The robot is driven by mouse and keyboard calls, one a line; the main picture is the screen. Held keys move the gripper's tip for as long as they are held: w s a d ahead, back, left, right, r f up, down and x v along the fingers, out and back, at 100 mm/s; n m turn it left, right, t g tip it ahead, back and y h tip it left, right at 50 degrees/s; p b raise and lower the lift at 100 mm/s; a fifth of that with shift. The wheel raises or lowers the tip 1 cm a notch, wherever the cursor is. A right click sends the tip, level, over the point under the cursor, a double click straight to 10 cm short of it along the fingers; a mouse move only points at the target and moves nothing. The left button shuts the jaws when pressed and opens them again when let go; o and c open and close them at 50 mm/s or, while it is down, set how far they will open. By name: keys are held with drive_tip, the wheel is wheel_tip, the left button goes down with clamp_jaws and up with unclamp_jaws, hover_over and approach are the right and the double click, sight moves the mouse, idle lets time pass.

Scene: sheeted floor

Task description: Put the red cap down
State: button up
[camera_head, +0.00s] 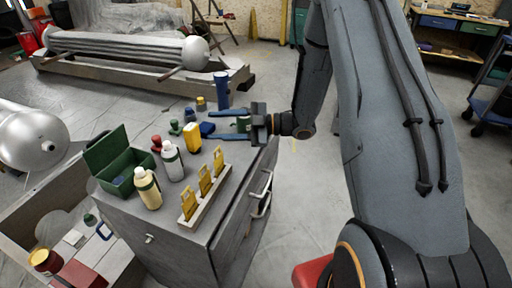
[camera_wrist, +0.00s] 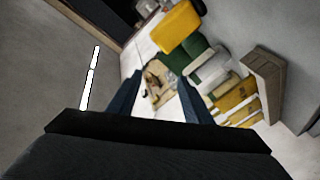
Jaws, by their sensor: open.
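My gripper (camera_head: 210,125) has blue fingers and reaches in from the right over the cabinet's right side, apart from the red piece. In the wrist view my gripper (camera_wrist: 160,95) shows its two fingers spread, with nothing clearly held. I cannot make out a red cap in the wrist view.
On the cabinet are a green open box (camera_head: 115,165), bottles (camera_head: 172,162), a yellow block (camera_head: 192,138), a blue cylinder (camera_head: 221,90) and a rack of yellow tags (camera_head: 205,182). The yellow block (camera_wrist: 177,26) also shows in the wrist view. An open drawer is at lower left.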

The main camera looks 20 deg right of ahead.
drive_tip(key=w+d+m+t+h, duration=0.4)
drive_tip(key=w+m+t+h, duration=0.15)
drive_tip(key=w+h, duration=0.2)
drive_tip(key=s+d+m+g+h, duration=0.2)
drive_tip(key=s+d+m+h, duration=0.4)
drive_tip(key=d+m+h, duration=0.35)
drive_tip(key=s+a+r+m+g, duration=0.1)
drive_tip(key=s+m+g, duration=0.7)
drive_tip(key=s, duration=1.8)
drive_tip(key=shift+s+a+r, duration=0.15)
drive_tip(key=shift+s+r, duration=0.15)
drive_tip(key=shift+r, duration=0.15)
drive_tip(key=shift+g, duration=0.25)
